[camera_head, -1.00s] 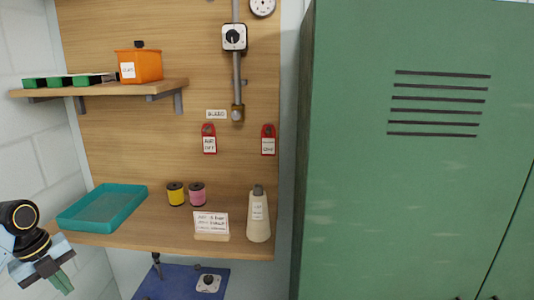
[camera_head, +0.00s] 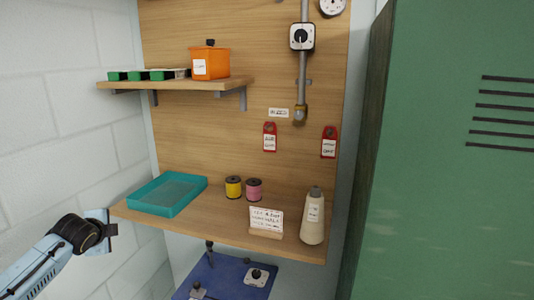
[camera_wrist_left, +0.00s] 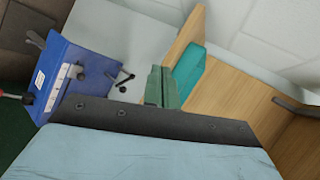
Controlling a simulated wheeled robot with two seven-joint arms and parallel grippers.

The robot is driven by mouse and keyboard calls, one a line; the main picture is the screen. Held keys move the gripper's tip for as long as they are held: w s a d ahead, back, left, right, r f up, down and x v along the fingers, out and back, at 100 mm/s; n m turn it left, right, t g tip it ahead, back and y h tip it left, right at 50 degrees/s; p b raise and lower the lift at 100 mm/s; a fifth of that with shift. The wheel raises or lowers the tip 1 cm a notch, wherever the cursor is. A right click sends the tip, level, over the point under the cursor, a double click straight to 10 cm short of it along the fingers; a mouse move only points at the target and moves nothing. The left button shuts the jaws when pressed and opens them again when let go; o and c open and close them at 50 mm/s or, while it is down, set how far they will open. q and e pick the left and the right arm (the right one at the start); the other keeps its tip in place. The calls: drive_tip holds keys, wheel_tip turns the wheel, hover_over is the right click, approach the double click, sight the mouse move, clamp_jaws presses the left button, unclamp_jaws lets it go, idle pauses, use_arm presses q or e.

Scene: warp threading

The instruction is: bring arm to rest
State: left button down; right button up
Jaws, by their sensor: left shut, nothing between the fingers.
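My left arm (camera_head: 50,262) comes in from the lower left in the head view, and its wrist is beside the left end of the wooden bench (camera_head: 225,228). In the left wrist view the green fingers of my left gripper (camera_wrist_left: 162,86) are pressed together with nothing between them. In the head view the fingers are hard to make out. The bench edge and the teal tray (camera_wrist_left: 188,72) are just beyond the fingers in the wrist view. My right gripper is not in view.
On the bench are the teal tray (camera_head: 168,195), a yellow spool (camera_head: 233,187), a pink spool (camera_head: 254,189), a sign (camera_head: 266,221) and a cream cone (camera_head: 313,217). A blue panel (camera_head: 225,277) is below. A shelf (camera_head: 180,86) holds an orange box (camera_head: 209,64). A green locker (camera_head: 450,190) stands right.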

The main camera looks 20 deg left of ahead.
use_arm(q)
drive_tip(key=w+d+r+n+t, duration=0.3)
drive_tip(key=w+r+n+t, duration=0.15)
drive_tip(key=r+t, duration=0.4)
drive_tip(key=s+d+f+n+g+h, duration=0.1)
drive_tip(key=s+f+g, duration=0.2)
drive_tip(key=f, duration=0.9)
drive_tip(key=s+d+f+n+g, duration=0.1)
drive_tip(key=s+d+f+g, duration=0.15)
drive_tip(key=f, duration=0.95)
drive_tip(key=s+d+f+n+g+h, duration=0.15)
drive_tip(key=s+d+f, duration=0.25)
drive_tip(key=s+f, duration=0.45)
drive_tip(key=s+d+f+g, duration=0.3)
drive_tip(key=s+f, duration=0.2)
drive_tip(key=f, duration=0.7)
drive_tip(key=s+d+f+g+h, duration=0.1)
drive_tip(key=s+d+f+g, duration=0.1)
drive_tip(key=s+d+f, duration=0.7)
drive_tip(key=s+d+f+n+g+h, duration=0.1)
drive_tip(key=s+d+f+g, duration=0.15)
drive_tip(key=s+d, duration=0.75)
drive_tip(key=s+d+f+g+h, duration=0.1)
drive_tip(key=s+d+f+g, duration=0.3)
drive_tip(key=s, duration=1.1)
wheel_tip(320, 180, down, 16)
drive_tip(key=t+b, duration=0.1)
drive_tip(key=b, duration=1.4)
drive_tip(key=shift+a, duration=0.25)
